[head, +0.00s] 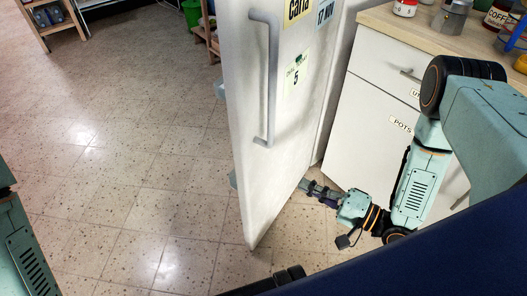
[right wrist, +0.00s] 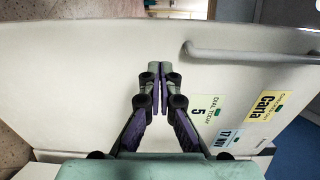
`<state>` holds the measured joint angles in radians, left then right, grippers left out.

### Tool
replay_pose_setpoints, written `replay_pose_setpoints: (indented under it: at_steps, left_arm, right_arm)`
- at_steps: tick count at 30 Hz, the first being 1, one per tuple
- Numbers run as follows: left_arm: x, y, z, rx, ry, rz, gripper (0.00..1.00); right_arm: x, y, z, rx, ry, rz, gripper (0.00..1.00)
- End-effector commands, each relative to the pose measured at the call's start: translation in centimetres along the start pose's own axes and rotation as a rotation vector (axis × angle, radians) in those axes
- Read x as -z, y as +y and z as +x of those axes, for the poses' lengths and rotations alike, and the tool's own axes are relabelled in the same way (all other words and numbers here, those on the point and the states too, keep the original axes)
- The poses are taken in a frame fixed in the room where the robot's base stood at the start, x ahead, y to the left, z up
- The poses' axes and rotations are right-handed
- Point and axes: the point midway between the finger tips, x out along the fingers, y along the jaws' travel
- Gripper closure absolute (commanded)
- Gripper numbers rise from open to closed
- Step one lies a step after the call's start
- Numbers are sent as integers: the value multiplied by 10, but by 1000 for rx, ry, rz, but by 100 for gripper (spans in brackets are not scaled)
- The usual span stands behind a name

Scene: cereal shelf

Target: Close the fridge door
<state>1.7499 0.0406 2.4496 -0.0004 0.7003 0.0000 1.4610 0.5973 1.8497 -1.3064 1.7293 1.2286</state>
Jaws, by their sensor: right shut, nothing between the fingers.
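The white fridge door (head: 262,150) stands open in the middle of the head view, its outer face turned to the right. It carries a long grey vertical handle (head: 266,80) and paper notes. My right gripper (head: 306,186) is shut and empty, low by the outer face of the door. In the right wrist view the shut fingertips (right wrist: 158,68) point at the door face (right wrist: 90,70), beside the "5" note (right wrist: 206,112) and below the handle (right wrist: 245,54). Whether they touch it I cannot tell. My left gripper is out of view; only part of its arm shows.
The tiled floor (head: 120,170) left of the door is clear. Wooden shelving stands at the back.

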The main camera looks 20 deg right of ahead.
Motion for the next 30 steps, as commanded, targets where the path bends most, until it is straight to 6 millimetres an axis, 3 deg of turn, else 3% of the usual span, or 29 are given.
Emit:
replay_pose_setpoints:
  at_steps: [5,21,30]
  left_arm:
    - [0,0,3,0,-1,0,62]
    - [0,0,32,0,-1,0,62]
    - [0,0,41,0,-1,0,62]
  right_arm:
    - [-4,-1,8,8,-6,6,100]
    - [-5,0,103,8,-6,1,100]
    - [-1,-1,134,6,-1,2,100]
